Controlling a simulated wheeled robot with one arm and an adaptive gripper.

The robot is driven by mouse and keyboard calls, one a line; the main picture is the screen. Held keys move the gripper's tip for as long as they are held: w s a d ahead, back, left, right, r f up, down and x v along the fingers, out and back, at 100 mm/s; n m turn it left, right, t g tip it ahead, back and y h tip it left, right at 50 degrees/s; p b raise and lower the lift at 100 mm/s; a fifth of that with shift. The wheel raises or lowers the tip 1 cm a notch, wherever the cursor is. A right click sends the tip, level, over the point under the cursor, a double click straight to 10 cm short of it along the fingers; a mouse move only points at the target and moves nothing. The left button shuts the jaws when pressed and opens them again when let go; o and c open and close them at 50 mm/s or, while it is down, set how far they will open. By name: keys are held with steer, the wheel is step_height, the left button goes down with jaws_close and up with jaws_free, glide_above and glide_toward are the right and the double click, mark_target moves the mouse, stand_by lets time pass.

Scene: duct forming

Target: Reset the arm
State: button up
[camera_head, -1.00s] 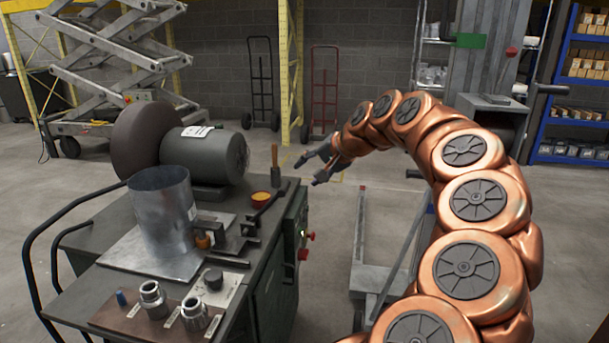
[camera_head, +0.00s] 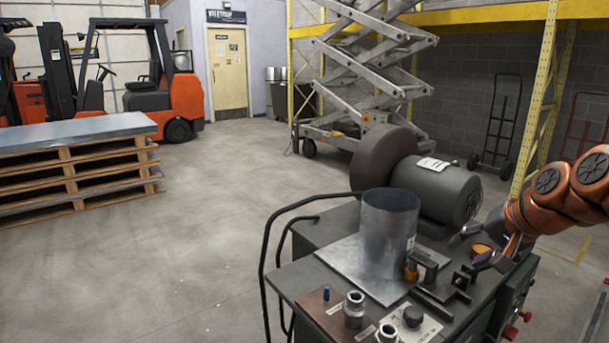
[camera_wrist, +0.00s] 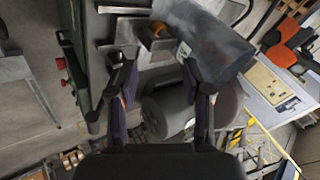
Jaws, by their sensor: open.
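My arm (camera_head: 572,195) comes in from the right edge in the head view. My gripper (camera_head: 474,246) is at its end, by the right side of the machine bench (camera_head: 322,243). It is open; in the wrist view my gripper (camera_wrist: 162,88) shows its two fingers apart with nothing held between them. A grey metal duct cylinder (camera_head: 387,235) stands upright on a flat metal plate (camera_head: 340,262), left of and apart from my gripper. In the wrist view the duct (camera_wrist: 215,45) lies beyond the fingers.
A grey motor (camera_head: 438,188) with a dark wheel (camera_head: 380,160) stands behind the duct. Metal fittings (camera_head: 354,308) and a control knob (camera_head: 412,316) are at the bench's front. Stacked pallets (camera_head: 75,178) and an orange forklift (camera_head: 165,90) stand left. Floor between is clear.

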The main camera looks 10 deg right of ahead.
steer(key=s+a+f+n+g, duration=0.2)
steer(key=s+a+f+n, duration=0.15)
steer(key=a, duration=0.55)
steer(key=s+a+f+n+g, duration=0.2)
steer(key=s+a+f+g, duration=0.15)
steer(key=a, duration=0.65)
steer(key=s+a+f+n+g+h, duration=0.1)
steer(key=s+a+f+n+g, duration=0.15)
steer(key=s+f, duration=0.5)
steer(key=s+a+f+n+g+h, duration=0.1)
steer(key=s+a+f+g, duration=0.2)
steer(key=s, duration=0.7)
step_height(320, 180, up, 18)
steer(key=t+p, duration=0.1)
steer(key=p, duration=1.6)
steer(key=shift+t, duration=0.4)
